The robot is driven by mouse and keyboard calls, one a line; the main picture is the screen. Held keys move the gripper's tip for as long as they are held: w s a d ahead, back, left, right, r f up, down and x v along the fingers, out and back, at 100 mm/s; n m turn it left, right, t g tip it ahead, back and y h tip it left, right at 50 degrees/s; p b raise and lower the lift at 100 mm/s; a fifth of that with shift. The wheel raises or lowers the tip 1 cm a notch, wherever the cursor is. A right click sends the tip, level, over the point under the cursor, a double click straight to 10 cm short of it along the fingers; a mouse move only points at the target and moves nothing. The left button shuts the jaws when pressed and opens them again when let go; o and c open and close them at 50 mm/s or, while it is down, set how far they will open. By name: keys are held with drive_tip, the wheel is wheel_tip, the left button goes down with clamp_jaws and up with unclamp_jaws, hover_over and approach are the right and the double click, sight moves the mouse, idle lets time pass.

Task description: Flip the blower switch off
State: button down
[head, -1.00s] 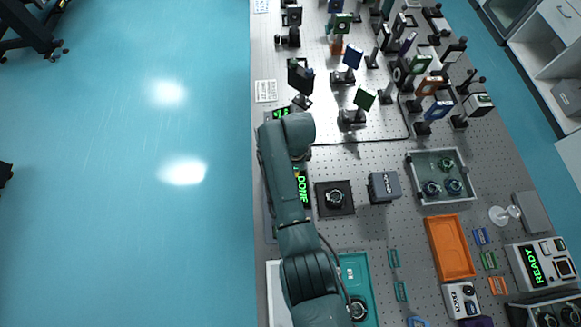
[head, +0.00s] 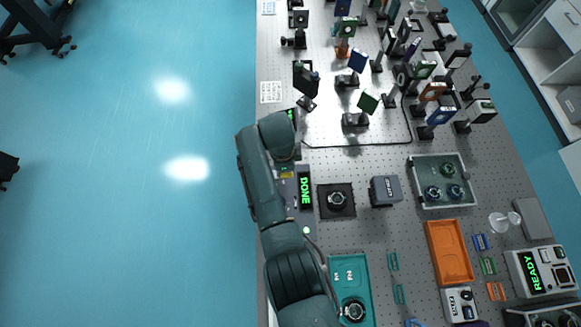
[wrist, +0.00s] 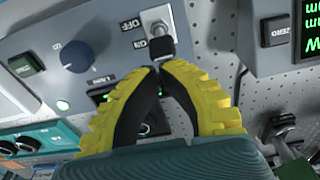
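The blower switch (wrist: 157,30) is a metal toggle on a grey panel (wrist: 105,35) in the wrist view, with OFF and ON labels beside it that read upside down. A dark block, perhaps its lever tip, shows at its lower end. My gripper (wrist: 160,67) has yellow ribbed fingers with black inner pads. Its fingertips meet just below the dark block; I cannot tell whether they touch it. No object shows between the fingertips. In the head view my arm covers the gripper and the switch.
A ZERO-labelled device (wrist: 280,35) stands to the right. In the head view, a DONE display (head: 305,190), a teal tray (head: 364,270) and a black square plate (head: 336,201) lie right of my arm.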

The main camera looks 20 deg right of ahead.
drive_tip(key=shift+w+a+r, duration=0.15)
drive_tip(key=shift+w+a, duration=0.05)
drive_tip(key=shift+a, duration=0.25)
drive_tip(key=shift+w+a+r, duration=0.15)
drive_tip(key=shift+a, duration=0.3)
drive_tip(key=shift+r+p, duration=0.85)
drive_tip(key=shift+p, duration=0.15)
drive_tip(key=shift+d, duration=0.1)
drive_tip(key=shift+s+d+r+p, duration=0.15)
drive_tip(key=shift+d+r+p, duration=0.1)
drive_tip(key=shift+p, duration=0.1)
drive_tip(key=w+a+r+p, duration=0.1)
drive_tip(key=a+r, duration=0.3)
drive_tip(key=r, duration=0.4)
drive_tip(key=shift+w+a, duration=0.25)
drive_tip(key=shift+w, duration=0.05)
